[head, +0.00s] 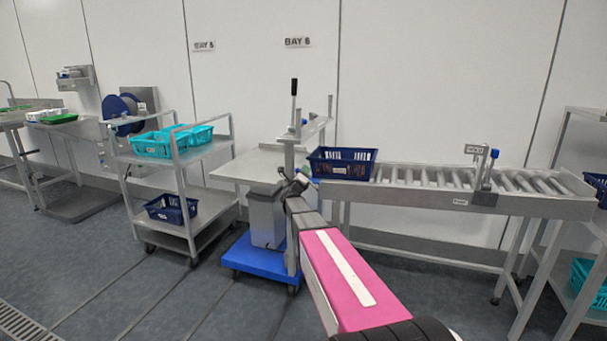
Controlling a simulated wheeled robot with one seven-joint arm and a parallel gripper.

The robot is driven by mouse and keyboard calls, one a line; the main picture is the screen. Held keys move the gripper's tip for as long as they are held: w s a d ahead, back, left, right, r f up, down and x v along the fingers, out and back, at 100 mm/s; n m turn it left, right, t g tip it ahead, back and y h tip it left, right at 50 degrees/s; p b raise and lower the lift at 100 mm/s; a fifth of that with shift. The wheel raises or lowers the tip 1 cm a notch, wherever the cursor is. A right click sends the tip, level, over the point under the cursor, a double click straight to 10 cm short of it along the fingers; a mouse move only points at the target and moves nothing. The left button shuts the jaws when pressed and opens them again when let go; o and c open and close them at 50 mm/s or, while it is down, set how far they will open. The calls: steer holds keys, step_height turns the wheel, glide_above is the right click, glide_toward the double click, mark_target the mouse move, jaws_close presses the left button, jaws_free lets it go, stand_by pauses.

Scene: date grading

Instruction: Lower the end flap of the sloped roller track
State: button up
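The sloped roller track (415,197) runs across the right half of the head view, with metal rollers between grey side rails on legs. A dark blue crate (342,163) sits at its left end. A small upright post with a blue knob (493,154) stands on the right part of the track, beside a small sign (476,150). I cannot clearly make out the end flap or its position. My gripper (291,188) is small and dark at the far end of my pink arm, near the track's left end. Its fingers are too small to read, and I cannot tell whether it touches anything.
A lift table (262,163) with a blue base (250,256) stands left of the track. Further left is a trolley (212,205) with teal crates (160,145) and a dark blue crate (172,208). A shelf rack (560,137) stands at the right edge. The front left floor is clear.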

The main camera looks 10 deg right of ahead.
steer(key=shift+s, duration=0.1)
steer(key=v, duration=1)
steer(key=shift+s, duration=0.25)
steer(key=shift+a+f, duration=0.15)
steer(key=s+d+f+m+g+y, duration=0.1)
steer(key=s+d+f+m+g, duration=0.2)
steer(key=s+f+m+g, duration=0.55)
steer(key=s+d+f+m+g, duration=0.35)
steer(key=s+m, duration=0.65)
steer(key=m, duration=0.6)
steer(key=s+a+f+m+g+y, duration=0.3)
steer(key=s+a+f+m+y, duration=0.1)
steer(key=s+a+m+y, duration=0.1)
steer(key=s+a+f+m+g+y, duration=0.3)
steer(key=s+a+m+y, duration=0.3)
steer(key=s+a+m, duration=0.2)
steer(key=s+f+m, duration=0.1)
steer(key=s+m, duration=0.1)
steer(key=s, duration=0.1)
steer(key=shift+s+a+f, duration=0.2)
steer(key=shift+a, duration=0.15)
